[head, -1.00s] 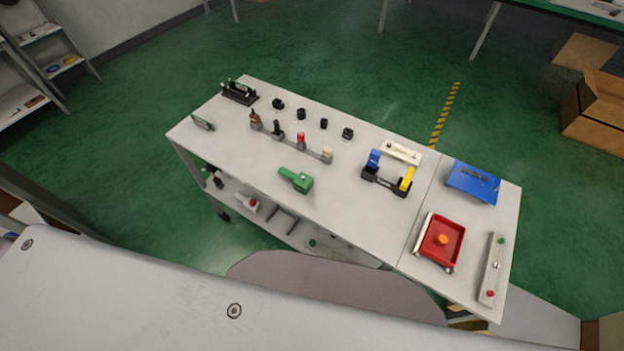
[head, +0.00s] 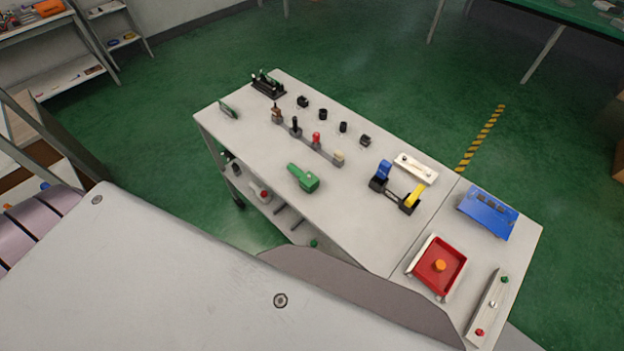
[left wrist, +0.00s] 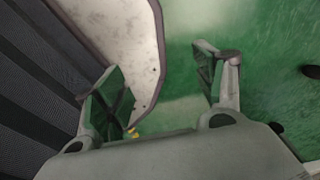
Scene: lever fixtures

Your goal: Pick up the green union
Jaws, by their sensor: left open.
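A green piece with a block-like body and a short arm (head: 303,177), which looks like the green union, lies on the light grey table (head: 265,165) near its front edge in the head view. No gripper touches it. My left gripper shows only in the left wrist view (left wrist: 162,92). It is open and empty, its two fingers wide apart above green floor and a pale surface. The green piece is not visible in that view. My right gripper is in neither view.
Around the green piece are a row of small levers (head: 316,140), a black base with blue and yellow levers (head: 398,190), a red tray with an orange knob (head: 438,266) and a blue panel (head: 487,213). A lower shelf holds more parts.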

